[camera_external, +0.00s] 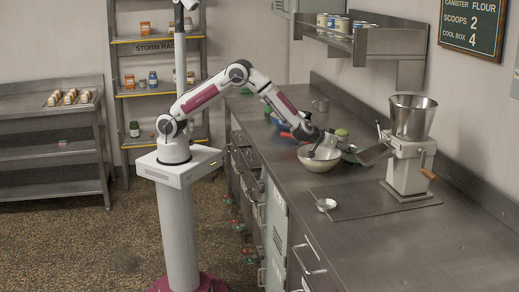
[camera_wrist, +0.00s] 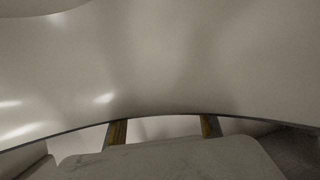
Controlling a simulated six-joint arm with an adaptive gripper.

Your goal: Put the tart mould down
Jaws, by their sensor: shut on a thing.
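My gripper (camera_external: 318,150) is low over the cream bowl (camera_external: 320,162) on the steel counter, at the bowl's upper part. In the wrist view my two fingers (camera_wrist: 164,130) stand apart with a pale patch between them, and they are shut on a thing. I take this thing to be the tart mould, but its outline is hidden in the external view and unclear in the wrist view. A large pale, glossy curved surface with a dark edge fills most of the wrist view. I cannot tell whether it is the bowl or the mould.
A grinder with a steel hopper (camera_external: 411,118) stands on a dark mat (camera_external: 370,203) to the right. A small round pale dish or scoop (camera_external: 326,204) lies at the mat's left edge. Green and blue objects crowd behind the bowl. The front right counter (camera_external: 420,255) is clear.

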